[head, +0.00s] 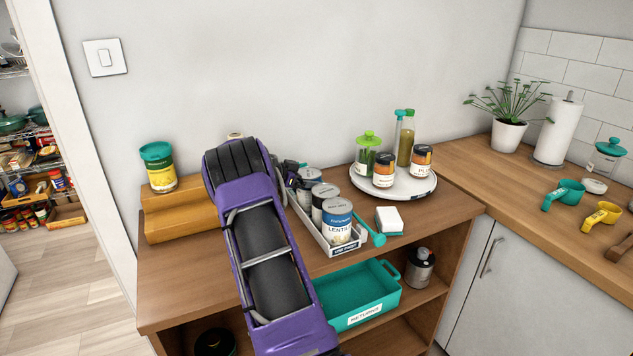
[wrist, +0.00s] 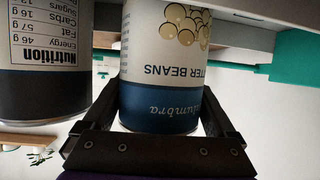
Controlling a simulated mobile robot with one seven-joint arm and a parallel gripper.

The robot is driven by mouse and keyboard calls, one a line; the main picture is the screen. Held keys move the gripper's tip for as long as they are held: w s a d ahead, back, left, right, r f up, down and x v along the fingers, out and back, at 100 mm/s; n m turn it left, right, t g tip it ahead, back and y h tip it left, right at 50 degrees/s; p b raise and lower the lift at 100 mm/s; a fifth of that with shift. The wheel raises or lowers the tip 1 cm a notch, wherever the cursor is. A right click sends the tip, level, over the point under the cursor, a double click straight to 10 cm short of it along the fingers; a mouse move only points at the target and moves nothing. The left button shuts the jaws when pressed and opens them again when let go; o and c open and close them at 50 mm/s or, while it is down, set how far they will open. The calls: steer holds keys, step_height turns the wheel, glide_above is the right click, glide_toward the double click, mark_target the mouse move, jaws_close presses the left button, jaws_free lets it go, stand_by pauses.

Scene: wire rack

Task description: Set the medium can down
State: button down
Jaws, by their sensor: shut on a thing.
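My gripper (head: 296,180) is at the back end of a white tray (head: 345,249) labelled "USE FIRST" on the wooden shelf top. In the wrist view, my gripper (wrist: 160,110) is shut on a can with a cream label reading "TER BEANS" and a blue band (wrist: 158,104). It appears upside down there. In the head view, the can at the gripper (head: 309,175) is partly hidden by others. A dark-banded can (wrist: 45,70) is close beside it, with a small gap. I cannot tell whether the held can touches the tray floor.
A lentils can (head: 338,222) stands at the tray's front. A turntable (head: 411,190) holds jars and bottles. A wooden riser (head: 167,222) stands left. A teal returns bin (head: 358,297) is below.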

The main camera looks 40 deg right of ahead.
stand_by(0.3)
jaws_free()
steer(key=shift+f, duration=0.15)
steer(key=shift+a+r, duration=0.1)
steer(key=shift+r, duration=0.15)
steer(key=v, duration=1.1)
steer(key=shift+a+p, duration=0.3)
steer(key=shift+a, duration=0.1)
steer(key=shift+w+r, duration=0.15)
